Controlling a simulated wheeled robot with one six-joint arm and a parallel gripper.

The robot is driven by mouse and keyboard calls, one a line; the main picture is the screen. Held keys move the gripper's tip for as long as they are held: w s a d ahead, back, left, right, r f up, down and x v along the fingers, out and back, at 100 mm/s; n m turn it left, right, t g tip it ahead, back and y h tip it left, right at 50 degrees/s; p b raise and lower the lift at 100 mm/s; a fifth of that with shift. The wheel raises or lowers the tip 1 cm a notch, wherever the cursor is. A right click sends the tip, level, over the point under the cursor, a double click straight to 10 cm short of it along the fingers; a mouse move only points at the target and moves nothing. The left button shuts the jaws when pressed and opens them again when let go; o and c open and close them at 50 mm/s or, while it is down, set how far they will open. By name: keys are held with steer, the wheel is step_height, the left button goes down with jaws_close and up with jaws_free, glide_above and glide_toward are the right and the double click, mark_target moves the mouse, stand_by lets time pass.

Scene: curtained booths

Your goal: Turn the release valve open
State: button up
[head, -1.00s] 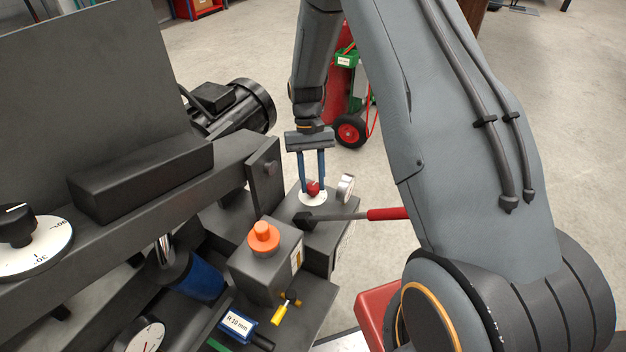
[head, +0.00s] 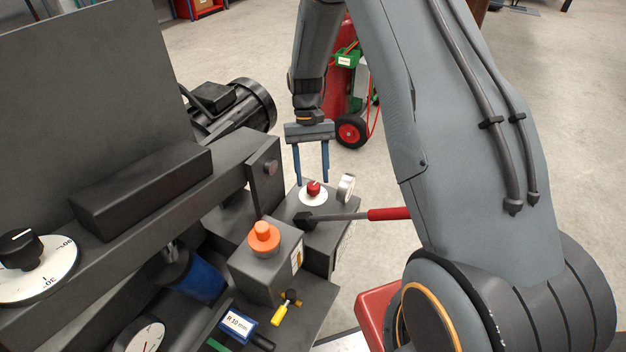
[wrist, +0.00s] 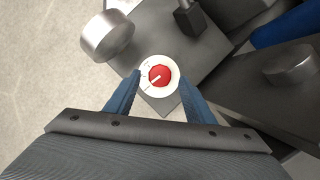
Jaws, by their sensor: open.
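The release valve is a red knob (head: 313,188) on a round white dial plate (head: 312,198), on top of a dark grey block (head: 322,232). In the wrist view the red knob (wrist: 159,76) carries a white pointer line aimed toward the lower left, on its white plate (wrist: 174,88). My gripper (head: 313,183) has two blue fingers pointing down, just above the knob. In the wrist view my gripper (wrist: 162,85) is open, with a finger to each side of the knob and nothing between them.
A lever with a red grip (head: 388,213) sticks out to the right beside the valve. A gauge (head: 346,187) stands just right of it. An orange button (head: 263,238) sits on a nearer box. Clear floor (head: 240,50) lies beyond.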

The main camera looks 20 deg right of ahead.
steer(key=v, duration=0.5)
steer(key=shift+w+r, duration=0.1)
steer(key=shift+r, duration=0.2)
steer(key=s+r+t+p, duration=0.2)
steer(key=s+r, duration=0.6)
steer(key=s, duration=0.4)
steer(key=s+r+n+t+p, duration=0.1)
steer(key=s+r+t+p, duration=0.1)
steer(key=s+r, duration=0.6)
steer(key=s+p, duration=0.1)
steer(key=s, duration=0.3)
steer(key=shift+s+a+t+h, duration=0.25)
steer(key=shift+t+h, duration=0.05)
steer(key=shift+c, duration=0.3)
